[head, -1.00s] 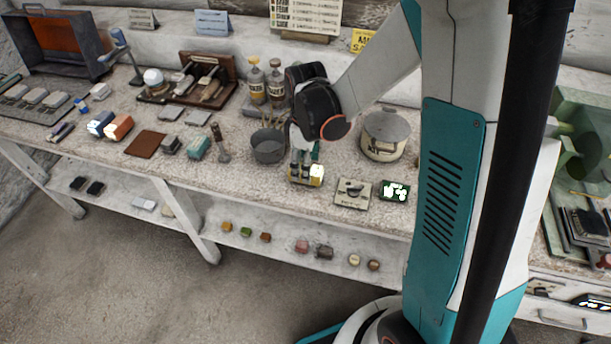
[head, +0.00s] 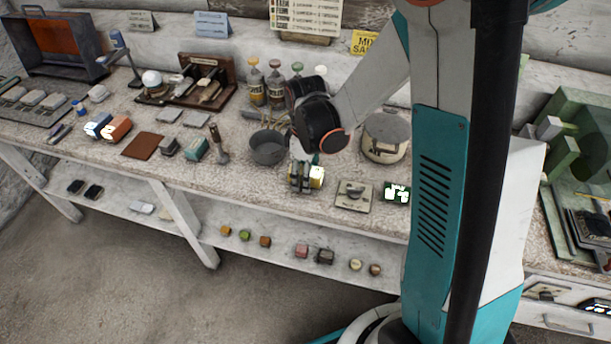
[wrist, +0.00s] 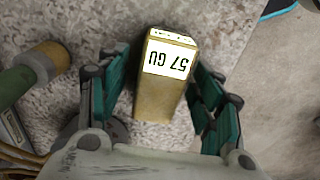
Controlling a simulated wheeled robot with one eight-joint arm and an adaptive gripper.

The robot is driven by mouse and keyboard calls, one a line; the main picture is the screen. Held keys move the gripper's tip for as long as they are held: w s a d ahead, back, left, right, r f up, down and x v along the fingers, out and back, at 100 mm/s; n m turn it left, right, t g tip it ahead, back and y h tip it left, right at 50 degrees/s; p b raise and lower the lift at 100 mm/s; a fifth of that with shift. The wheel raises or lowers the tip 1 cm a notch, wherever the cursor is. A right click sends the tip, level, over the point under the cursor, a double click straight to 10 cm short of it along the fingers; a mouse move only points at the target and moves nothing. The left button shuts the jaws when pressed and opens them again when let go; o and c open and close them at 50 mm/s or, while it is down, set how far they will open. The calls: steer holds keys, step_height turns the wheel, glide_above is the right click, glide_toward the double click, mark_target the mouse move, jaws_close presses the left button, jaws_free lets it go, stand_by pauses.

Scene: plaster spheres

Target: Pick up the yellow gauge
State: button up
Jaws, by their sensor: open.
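The yellow gauge (wrist: 163,97) is a small yellow block with a white label reading "57 GU", upside down in the wrist view. It stands on the speckled worktop (wrist: 120,25). My gripper (wrist: 161,82) is open, with one teal-padded finger on each side of the gauge. Gaps show between the gauge and both fingers. In the head view the gauge (head: 317,177) shows beside my gripper (head: 304,178) near the bench's front edge, partly covered by it.
A grey pot (head: 267,149) stands behind left of the gripper and a lidded pot (head: 386,138) behind right. A pale plate (head: 353,196) and a green item (head: 396,193) lie to the right. A green and tan object (wrist: 35,70) is left of the fingers.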

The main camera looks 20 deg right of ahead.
steer(key=shift+c, duration=0.6)
steer(key=c, duration=1.2)
steer(key=shift+c, duration=0.2)
step_height(320, 180, up, 20)
steer(key=p, duration=0.7)
steer(key=shift+r, duration=0.25)
